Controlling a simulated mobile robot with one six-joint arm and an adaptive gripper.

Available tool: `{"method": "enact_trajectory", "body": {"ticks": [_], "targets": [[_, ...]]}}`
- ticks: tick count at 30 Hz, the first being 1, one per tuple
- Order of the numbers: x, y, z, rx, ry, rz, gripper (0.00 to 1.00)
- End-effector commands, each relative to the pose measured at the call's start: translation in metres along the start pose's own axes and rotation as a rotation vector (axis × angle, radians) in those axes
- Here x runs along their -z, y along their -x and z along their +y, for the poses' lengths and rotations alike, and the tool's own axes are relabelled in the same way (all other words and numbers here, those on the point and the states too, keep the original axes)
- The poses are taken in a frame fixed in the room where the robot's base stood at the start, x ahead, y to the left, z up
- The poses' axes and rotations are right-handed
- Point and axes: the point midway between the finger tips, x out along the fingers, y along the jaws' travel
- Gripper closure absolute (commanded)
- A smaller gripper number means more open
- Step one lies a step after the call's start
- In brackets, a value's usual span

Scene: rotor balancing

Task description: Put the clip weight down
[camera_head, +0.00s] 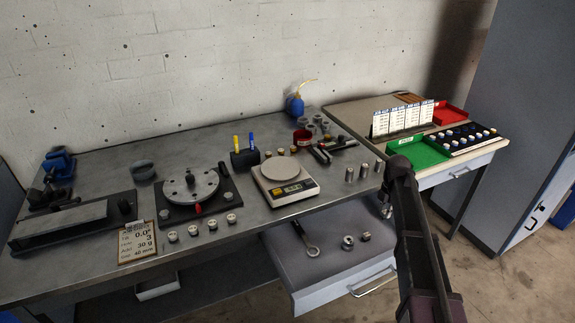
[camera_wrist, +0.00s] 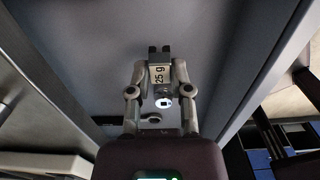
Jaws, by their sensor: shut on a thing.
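A clip weight (camera_wrist: 159,73) marked "25 g" is between the fingers of my gripper (camera_wrist: 160,84) in the wrist view. The fingers are shut on its two sides, and its dark forked end points away from me. In the head view my gripper (camera_head: 387,209) hangs by the right end of the open drawer (camera_head: 325,272), below the bench top's level; the weight is too small to make out there. In the wrist view a plain grey surface lies beyond the weight, with a ring-shaped metal part partly hidden behind my gripper.
The drawer holds a wrench (camera_head: 307,240) and two small metal pieces (camera_head: 348,243). On the bench (camera_head: 240,226) stand a scale (camera_head: 285,180), a rotor fixture (camera_head: 191,186) and several small weights. A side table with a green tray (camera_head: 418,152) stands at the right.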

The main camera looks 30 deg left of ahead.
Motion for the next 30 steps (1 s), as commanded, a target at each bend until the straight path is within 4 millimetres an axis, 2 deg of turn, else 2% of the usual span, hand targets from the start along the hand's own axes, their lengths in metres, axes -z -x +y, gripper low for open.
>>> {"method": "enact_trajectory", "body": {"ticks": [1, 3, 30], "targets": [[0.0, 0.017, 0.0, 0.0, 0.0, 0.0, 1.0], [0.0, 0.029, 0.0, 0.0, 0.0, 0.0, 1.0], [0.001, 0.181, 0.0, 0.0, 0.001, 0.0, 1.0]]}}
